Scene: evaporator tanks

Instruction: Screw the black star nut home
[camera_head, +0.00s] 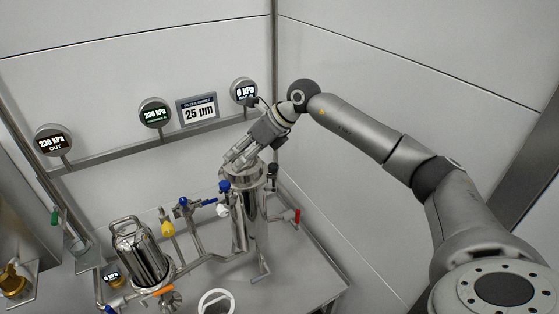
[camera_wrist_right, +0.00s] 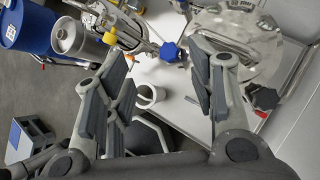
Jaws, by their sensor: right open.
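The black star nut (camera_wrist_right: 265,98) shows in the right wrist view at the lid edge of the steel filter housing (camera_wrist_right: 245,45), to the right of my right gripper's right finger. A small dark knob (camera_head: 272,171) at the right side of the housing top in the head view seems to be the same nut. My right gripper (camera_head: 232,162) is open and empty above the left side of the lid. In the wrist view, a blue star knob (camera_wrist_right: 169,52) shows beyond the gap between its fingers (camera_wrist_right: 158,72). The nut's thread is hidden. My left gripper is out of view.
A second steel vessel (camera_head: 138,252) stands left on the steel table (camera_head: 285,262). A yellow-handled valve (camera_head: 167,228) and a red-handled valve (camera_head: 297,215) stand near the pipes. Gauges and a 25 µm sign (camera_head: 197,109) line the back rail. Walls close the corner behind.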

